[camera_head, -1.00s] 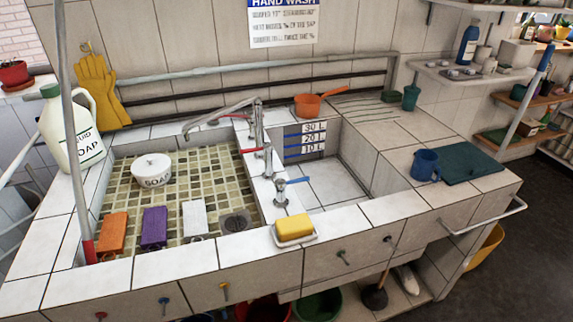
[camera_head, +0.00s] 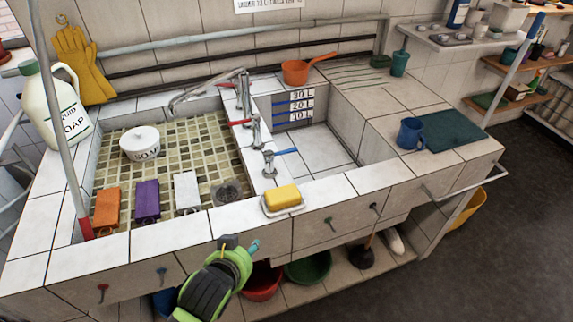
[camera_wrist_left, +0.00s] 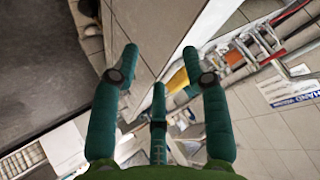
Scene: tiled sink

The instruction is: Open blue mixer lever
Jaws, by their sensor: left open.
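The blue mixer lever (camera_head: 286,151) sticks out to the right from the top of the front metal tap (camera_head: 268,164), on the tiled divider between the two basins. A red lever (camera_head: 238,122) points left from the tap behind it. My green and black left gripper (camera_head: 240,245) is in front of the counter, lower left of the blue lever and apart from it. In the left wrist view its teal fingers (camera_wrist_left: 158,60) are spread with nothing between them. I cannot make out the blue lever there. My right gripper is not in view.
A yellow sponge (camera_head: 283,197) on a dish lies on the front ledge near the blue lever. Orange (camera_head: 107,207), purple (camera_head: 147,200) and white (camera_head: 187,190) blocks stand in the left basin. A blue mug (camera_head: 410,133) stands at right. The right basin (camera_head: 318,150) looks empty.

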